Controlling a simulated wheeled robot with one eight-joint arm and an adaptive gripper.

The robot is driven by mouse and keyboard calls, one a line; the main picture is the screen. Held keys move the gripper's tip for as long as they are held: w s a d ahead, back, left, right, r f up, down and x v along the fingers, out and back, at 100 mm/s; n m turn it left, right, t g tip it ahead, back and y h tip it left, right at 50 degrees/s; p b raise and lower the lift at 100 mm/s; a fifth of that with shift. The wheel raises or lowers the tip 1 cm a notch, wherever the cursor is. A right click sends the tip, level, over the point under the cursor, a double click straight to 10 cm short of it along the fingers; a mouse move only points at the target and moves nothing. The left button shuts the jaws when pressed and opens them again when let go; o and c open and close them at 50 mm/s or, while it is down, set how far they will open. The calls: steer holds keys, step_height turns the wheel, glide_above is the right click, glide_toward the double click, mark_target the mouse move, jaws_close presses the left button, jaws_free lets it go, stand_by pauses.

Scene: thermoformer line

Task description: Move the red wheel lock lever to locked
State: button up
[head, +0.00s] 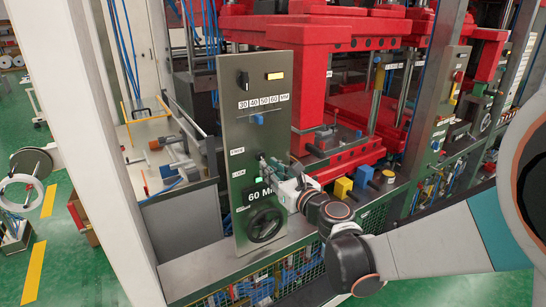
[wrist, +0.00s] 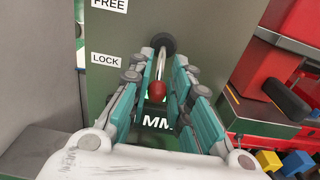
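The wheel lock lever shows in the wrist view as a metal rod with a red knob (wrist: 157,91), running from a black round hub (wrist: 163,43) on the grey panel (wrist: 215,50). The knob end points toward the camera and slightly down in the picture. The FREE label (wrist: 108,4) is above the LOCK label (wrist: 105,60), both left of the lever. My gripper (wrist: 161,65) has its teal fingers apart, one on each side of the lever, with gaps visible beside the knob. In the head view my gripper (head: 272,170) is at the panel and largely hides the lever.
A black handwheel (head: 265,225) sits below my gripper on the same panel. A black selector knob (head: 243,80) and a blue slider (head: 257,119) are above. Yellow (head: 343,188) and blue (head: 364,174) blocks and red machinery stand to the right.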

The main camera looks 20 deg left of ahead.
steer(key=shift+o, duration=1.4)
steer(key=shift+r, duration=0.1)
steer(key=v, duration=0.7)
steer(key=shift+a, duration=0.15)
